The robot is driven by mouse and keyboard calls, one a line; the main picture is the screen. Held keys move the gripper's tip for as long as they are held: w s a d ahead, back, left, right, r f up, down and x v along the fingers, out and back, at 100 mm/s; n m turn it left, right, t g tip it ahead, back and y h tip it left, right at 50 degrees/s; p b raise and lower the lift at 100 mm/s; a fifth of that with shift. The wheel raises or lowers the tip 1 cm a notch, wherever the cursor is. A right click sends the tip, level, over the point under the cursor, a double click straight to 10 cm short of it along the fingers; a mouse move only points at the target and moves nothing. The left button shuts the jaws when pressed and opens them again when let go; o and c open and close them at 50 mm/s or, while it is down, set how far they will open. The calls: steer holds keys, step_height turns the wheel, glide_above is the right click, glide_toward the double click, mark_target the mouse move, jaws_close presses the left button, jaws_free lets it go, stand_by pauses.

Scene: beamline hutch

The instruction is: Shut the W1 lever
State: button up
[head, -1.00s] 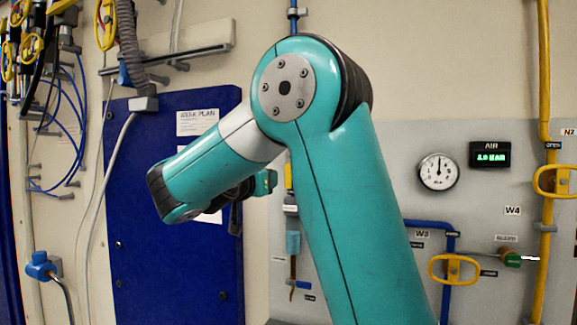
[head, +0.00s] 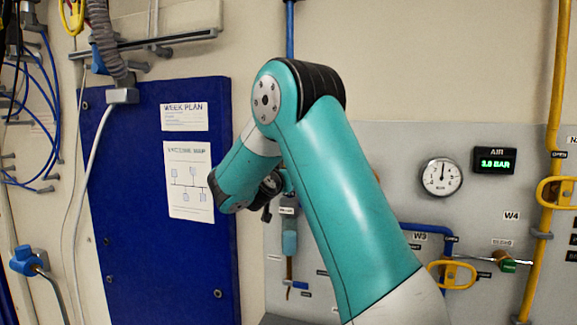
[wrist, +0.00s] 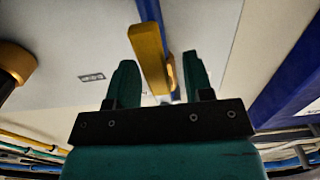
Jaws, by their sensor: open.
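A yellow lever (wrist: 150,58) shows in the wrist view beside a blue pipe (wrist: 150,12). It lies between the lines of my two teal fingers, and I cannot tell whether either finger touches it. My gripper (wrist: 157,82) is open, with nothing clasped. In the head view my arm hides most of the gripper, and no yellow lever shows there beside it. A small label plate (wrist: 92,77) left of the fingers is too blurred to read, so no W1 mark is legible.
On the grey panel (head: 400,150) at right are a dial gauge (head: 441,177), an AIR display (head: 494,160), a yellow lever (head: 453,275) near the W3 label and a green handle (head: 506,262). A blue board (head: 160,270) with papers stands at left.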

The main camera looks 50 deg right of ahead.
steer(key=shift+d, duration=0.2)
steer(key=shift+c, duration=0.6)
jaws_close()
